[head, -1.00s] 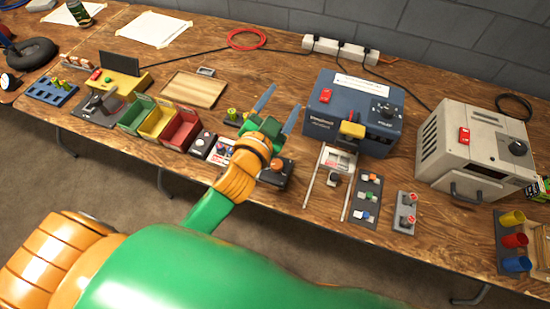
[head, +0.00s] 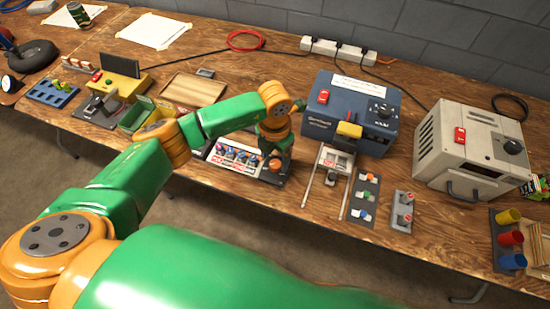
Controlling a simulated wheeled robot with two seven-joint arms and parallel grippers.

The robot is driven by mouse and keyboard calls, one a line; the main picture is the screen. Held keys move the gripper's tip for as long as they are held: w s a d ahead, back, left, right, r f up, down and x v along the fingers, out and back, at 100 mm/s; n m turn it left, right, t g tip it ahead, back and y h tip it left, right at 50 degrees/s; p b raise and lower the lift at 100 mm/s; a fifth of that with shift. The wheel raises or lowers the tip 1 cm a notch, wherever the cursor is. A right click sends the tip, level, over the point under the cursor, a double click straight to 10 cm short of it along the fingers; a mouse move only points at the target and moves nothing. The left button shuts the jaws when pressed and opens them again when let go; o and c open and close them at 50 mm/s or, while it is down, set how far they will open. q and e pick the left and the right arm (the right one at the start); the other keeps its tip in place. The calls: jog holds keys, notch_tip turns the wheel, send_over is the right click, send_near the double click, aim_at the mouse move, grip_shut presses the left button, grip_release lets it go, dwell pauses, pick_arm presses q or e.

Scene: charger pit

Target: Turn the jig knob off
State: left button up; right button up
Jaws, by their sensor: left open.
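My left gripper (head: 275,148) hangs downward in the middle of the bench, seen from behind its wrist. It is open, though its fingertips are mostly hidden. Just below it is a small dark box (head: 276,181) with a round orange-brown knob (head: 275,165); I cannot tell whether they touch. Another black knob (head: 514,146) is on the grey machine (head: 432,152). No readable label shows which one is the jig knob. My right gripper is not in view.
A panel with several coloured parts (head: 235,156) lies left of the dark box. Metal rails (head: 311,180) stand before the blue machine. A wooden tray (head: 192,90) and power strip (head: 340,49) lie behind.

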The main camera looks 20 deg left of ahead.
pick_arm(q)
jog(key=shift+f, duration=0.9)
grip_shut()
jog(key=shift+d, duration=0.1)
jog(key=shift+n, duration=0.3)
jog(key=n, duration=0.5)
jog(key=shift+r+n+p, duration=0.1)
jog(key=shift+n+p, duration=0.2)
jog(key=n+p, duration=0.1)
jog(key=n, duration=0.4)
jog(key=shift+n, duration=0.3)
jog(key=n+p, duration=0.2)
jog(key=n, duration=0.4)
jog(key=shift+w+r, duration=0.1)
jog(key=n+p, duration=0.2)
jog(key=n, duration=0.4)
jog(key=shift+d+p, duration=0.1)
jog(key=shift+p, duration=0.25)
